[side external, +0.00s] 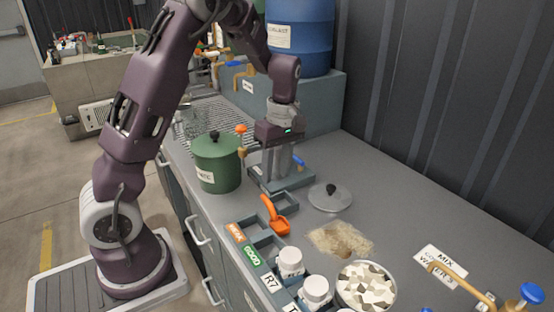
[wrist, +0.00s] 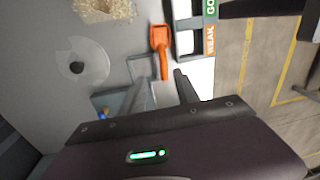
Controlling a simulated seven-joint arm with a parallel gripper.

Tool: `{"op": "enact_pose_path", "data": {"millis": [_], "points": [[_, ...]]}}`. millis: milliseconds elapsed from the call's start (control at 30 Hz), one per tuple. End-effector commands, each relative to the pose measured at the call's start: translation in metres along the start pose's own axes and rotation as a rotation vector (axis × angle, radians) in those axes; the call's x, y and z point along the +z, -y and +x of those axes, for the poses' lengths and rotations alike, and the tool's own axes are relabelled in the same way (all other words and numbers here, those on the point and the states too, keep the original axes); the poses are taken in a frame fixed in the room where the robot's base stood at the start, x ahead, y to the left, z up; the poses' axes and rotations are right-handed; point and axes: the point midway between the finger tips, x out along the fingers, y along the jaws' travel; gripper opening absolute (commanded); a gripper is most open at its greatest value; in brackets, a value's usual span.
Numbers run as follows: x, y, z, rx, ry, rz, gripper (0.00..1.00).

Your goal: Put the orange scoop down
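The orange scoop (side external: 275,217) lies beside the labelled bin row, its handle pointing back toward my gripper. In the wrist view the scoop (wrist: 160,40) lies ahead of the fingers, with its handle end near the gap between them. My gripper (side external: 282,178) points down over a shallow grey tray (side external: 304,182), behind the scoop in the side view. In the wrist view my gripper's fingers (wrist: 161,78) are apart with nothing visible clamped between them. The scoop appears to be out of the gripper. The exact height of the fingertips above the tray is hard to tell.
A green pot (side external: 217,162) stands close left of my gripper. A glass lid (side external: 331,197), a pile of tan grains (side external: 341,239), white-capped jars (side external: 290,262) and a bowl of pale chunks (side external: 366,287) are nearby. The right side of the counter is partly clear.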

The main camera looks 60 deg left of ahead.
Motion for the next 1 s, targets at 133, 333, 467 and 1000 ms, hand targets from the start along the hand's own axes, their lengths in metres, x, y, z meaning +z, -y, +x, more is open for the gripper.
{"op": "enact_pose_path", "data": {"millis": [133,333,467,1000], "points": [[0.0,-0.001,-0.031,0.002,-0.001,0.001,0.38],[0.009,0.01,-0.059,0.034,0.019,0.077,0.38],[0.047,0.055,-0.105,0.18,0.047,0.421,0.38],[0.114,0.224,-0.125,0.489,-0.437,1.579,0.38]]}}
